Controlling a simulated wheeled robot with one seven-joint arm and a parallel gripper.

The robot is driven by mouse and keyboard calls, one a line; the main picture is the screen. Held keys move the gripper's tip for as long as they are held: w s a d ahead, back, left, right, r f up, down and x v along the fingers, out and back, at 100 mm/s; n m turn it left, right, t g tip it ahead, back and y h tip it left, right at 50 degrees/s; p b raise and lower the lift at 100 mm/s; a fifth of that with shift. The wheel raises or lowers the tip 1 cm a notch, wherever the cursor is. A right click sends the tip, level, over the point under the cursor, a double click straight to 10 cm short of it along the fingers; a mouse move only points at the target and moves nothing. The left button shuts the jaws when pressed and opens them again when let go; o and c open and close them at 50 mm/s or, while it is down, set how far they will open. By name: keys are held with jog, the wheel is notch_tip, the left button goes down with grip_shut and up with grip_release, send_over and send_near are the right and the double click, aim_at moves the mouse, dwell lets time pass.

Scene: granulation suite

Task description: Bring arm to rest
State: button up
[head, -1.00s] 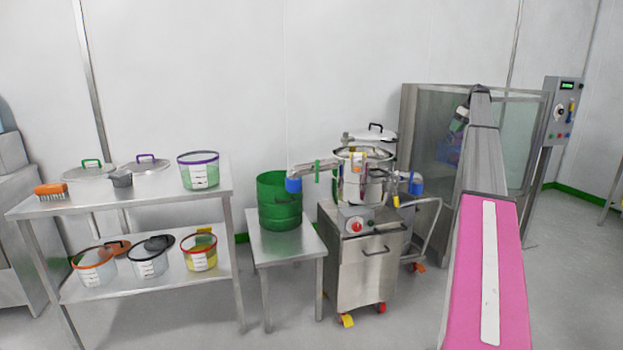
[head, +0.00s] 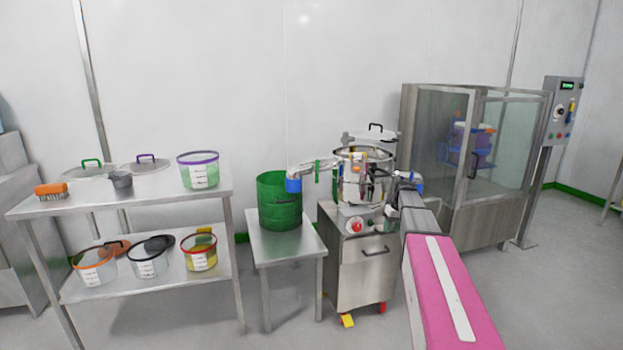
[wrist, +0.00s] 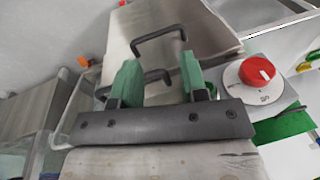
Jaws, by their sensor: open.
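My arm is a grey and pink link reaching from the lower right of the head view towards the steel machine (head: 360,270) on its wheeled cabinet. In the wrist view my gripper (wrist: 160,72) has two green fingers, wide apart, with nothing held between them. A black bar handle (wrist: 155,38) on a steel panel (wrist: 190,30) lies beyond the fingertips. A red knob on a white dial (wrist: 256,71) is to the right of the fingers. In the head view the gripper is hard to make out at the arm's far end, by the machine.
A green drum (head: 279,203) stands on a low steel table (head: 262,243) left of the machine. A steel rack (head: 120,203) at the left carries tubs and lids. A glass-walled booth (head: 430,150) stands behind, at the right. Floor at the right is clear.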

jog(key=s+a+f, duration=0.4)
jog(key=s, duration=0.6)
jog(key=s+a+f+m+h, duration=0.1)
jog(key=s+a+f, duration=0.2)
jog(key=s, duration=0.7)
jog(key=s+a+f+m+h, duration=0.1)
jog(key=s+a+f, duration=0.3)
jog(key=s+a, duration=0.3)
jog(key=s, duration=0.4)
jog(key=shift+a+f+g, duration=0.25)
jog(key=shift+f+g, duration=0.05)
jog(key=shift+s+a, duration=0.1)
jog(key=shift+a, duration=0.05)
